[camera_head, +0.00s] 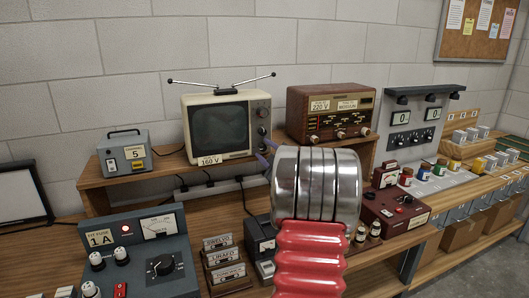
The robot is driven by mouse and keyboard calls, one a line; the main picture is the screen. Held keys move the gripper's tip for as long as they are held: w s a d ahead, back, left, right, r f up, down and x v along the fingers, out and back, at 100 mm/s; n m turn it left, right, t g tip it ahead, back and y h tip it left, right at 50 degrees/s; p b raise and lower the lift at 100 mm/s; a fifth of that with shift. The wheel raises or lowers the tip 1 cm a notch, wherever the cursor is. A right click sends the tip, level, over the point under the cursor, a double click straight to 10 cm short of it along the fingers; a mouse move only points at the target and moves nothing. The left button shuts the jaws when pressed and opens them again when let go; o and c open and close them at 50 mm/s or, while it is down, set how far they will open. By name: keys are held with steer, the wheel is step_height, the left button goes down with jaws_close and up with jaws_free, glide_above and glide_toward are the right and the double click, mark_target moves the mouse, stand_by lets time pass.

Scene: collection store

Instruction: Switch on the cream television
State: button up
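The cream television (221,127) stands on the wooden shelf, left of centre. Its screen is dark, a label below reads 160 V, and two antenna rods spread from its top. A dark panel with knobs (263,128) runs down the right of its front. My gripper (264,150) shows only as two purplish fingertips beside the lower right of the television. The tips look a little apart, with nothing seen between them. My silver and red arm hides the rest of the gripper. I cannot tell whether the tips touch the set.
A brown radio (331,112) labelled 220 V stands to the right on the shelf (165,174). A grey box marked 5 (124,155) stands left. A grey-blue unit with a dial (140,255), label blocks (225,268) and a dark red box (395,208) crowd the bench below.

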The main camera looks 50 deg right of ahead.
jaws_close()
steer(key=shift+a, duration=0.15)
